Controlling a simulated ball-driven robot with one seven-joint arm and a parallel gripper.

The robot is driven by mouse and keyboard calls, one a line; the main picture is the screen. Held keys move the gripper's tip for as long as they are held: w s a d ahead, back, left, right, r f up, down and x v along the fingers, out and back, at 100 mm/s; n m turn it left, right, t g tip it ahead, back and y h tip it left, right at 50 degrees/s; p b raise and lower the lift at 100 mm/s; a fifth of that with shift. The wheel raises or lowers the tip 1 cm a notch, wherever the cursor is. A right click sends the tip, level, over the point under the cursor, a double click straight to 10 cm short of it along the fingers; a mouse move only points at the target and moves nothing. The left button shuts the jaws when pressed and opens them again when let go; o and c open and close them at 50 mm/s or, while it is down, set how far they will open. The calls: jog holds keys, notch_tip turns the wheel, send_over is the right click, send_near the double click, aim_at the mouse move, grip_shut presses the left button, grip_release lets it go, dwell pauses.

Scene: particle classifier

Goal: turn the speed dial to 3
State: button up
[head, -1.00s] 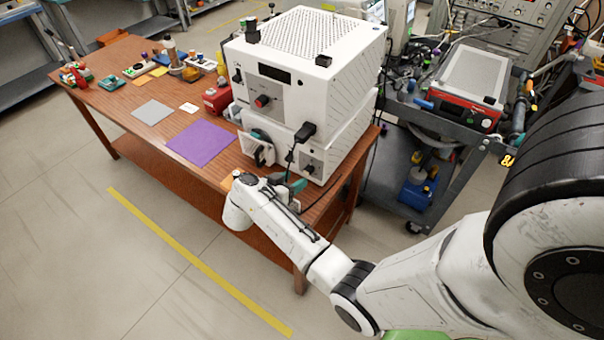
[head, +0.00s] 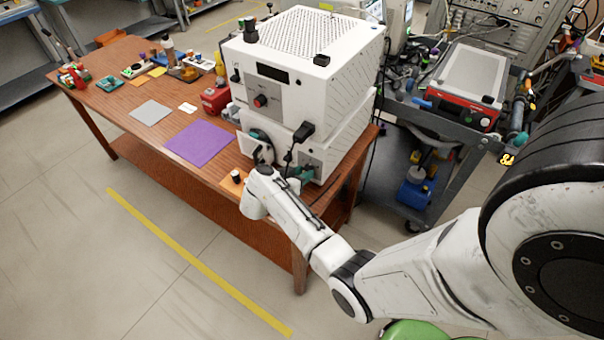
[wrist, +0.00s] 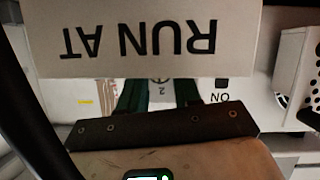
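The white classifier stands in two stacked boxes at the table's right end. In the head view my gripper (head: 304,174) is at the front of the lower box (head: 318,150), where it covers the dial area. In the wrist view its two green fingers (wrist: 160,96) are apart, with a pale face marked 2 (wrist: 162,90) and part of a dark round outline showing between them. The dial's knob and pointer are mostly hidden, and contact cannot be told. A card reading "RUN AT" (wrist: 160,38), upside down, hides the view above the fingers.
A black switch (wrist: 221,84) marked ON is right of the fingers in the wrist view. A red knob (head: 260,101) is on the upper box. A black plug (head: 304,130) with a cable juts out above my gripper. A purple mat (head: 200,143) lies left.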

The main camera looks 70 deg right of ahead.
grip_shut()
jog(key=shift+r+p, duration=0.15)
jog(key=shift+p, duration=0.4)
jog(key=shift+s+a+m+t+p, duration=0.15)
jog(key=shift+m+t+p, duration=0.5)
jog(key=shift+p, duration=0.4)
jog(key=shift+s+m+t+h+p, duration=0.1)
jog(key=shift+m+t+h+p, duration=0.2)
jog(key=shift+m+t+p, duration=0.55)
jog(key=shift+f+m+b, duration=0.2)
jog(key=shift+m+b, duration=0.15)
jog(key=shift+m, duration=0.55)
jog(key=shift+t, duration=0.3)
jog(key=shift+o, duration=2.3)
grip_release()
